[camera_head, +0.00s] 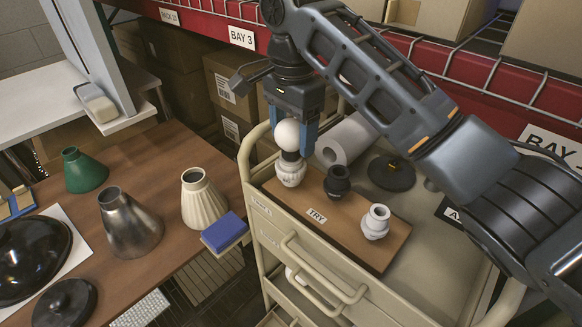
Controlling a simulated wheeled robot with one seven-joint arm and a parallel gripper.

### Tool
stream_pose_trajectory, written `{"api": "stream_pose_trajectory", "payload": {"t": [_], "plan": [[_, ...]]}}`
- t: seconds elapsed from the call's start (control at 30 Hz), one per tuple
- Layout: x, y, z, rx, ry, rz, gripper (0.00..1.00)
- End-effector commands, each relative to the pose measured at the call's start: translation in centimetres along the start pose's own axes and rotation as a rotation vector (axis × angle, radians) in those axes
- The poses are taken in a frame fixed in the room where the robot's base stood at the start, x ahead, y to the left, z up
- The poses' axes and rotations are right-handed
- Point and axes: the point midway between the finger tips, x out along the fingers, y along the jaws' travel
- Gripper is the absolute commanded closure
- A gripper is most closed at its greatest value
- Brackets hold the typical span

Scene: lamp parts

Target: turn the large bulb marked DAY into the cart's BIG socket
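A white round bulb (287,134) with a dark lower part is between the blue fingers of my gripper (292,140), which points down and looks shut on it. No DAY mark can be read on it. The bulb is upright, directly over the leftmost white socket (291,173) on the brown board (318,217) labelled TRY on the cart (420,270). Its dark lower end meets the socket's mouth; I cannot tell how deep it sits. A black socket (337,180) and another white socket (376,221) stand to the right. No BIG label is legible.
A white paper roll (345,140) and a black disc (391,172) lie on the cart behind the board. Left is a wooden table with lamp shades, green (84,170), metal (130,224) and cream (204,200), plus a blue block (224,232). A red shelf edge runs behind.

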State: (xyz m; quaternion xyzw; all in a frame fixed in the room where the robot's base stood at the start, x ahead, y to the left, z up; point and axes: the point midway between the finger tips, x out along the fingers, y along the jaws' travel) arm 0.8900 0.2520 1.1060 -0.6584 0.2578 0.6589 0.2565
Motion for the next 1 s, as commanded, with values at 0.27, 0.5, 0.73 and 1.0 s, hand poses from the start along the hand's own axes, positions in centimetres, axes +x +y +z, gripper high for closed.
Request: {"api": "stream_pose_trajectory", "payload": {"t": [0.27, 0.5, 0.73, 1.0], "plan": [[-0.01, -0.02, 0.0, 0.001, 0.0, -0.001, 0.59], [0.03, 0.05, -0.01, 0.138, 0.0, -0.001, 0.6], [0.06, 0.16, 0.05, 0.429, 0.0, -0.002, 0.6], [0.07, 0.19, 0.06, 0.45, 0.0, -0.001, 0.15]]}}
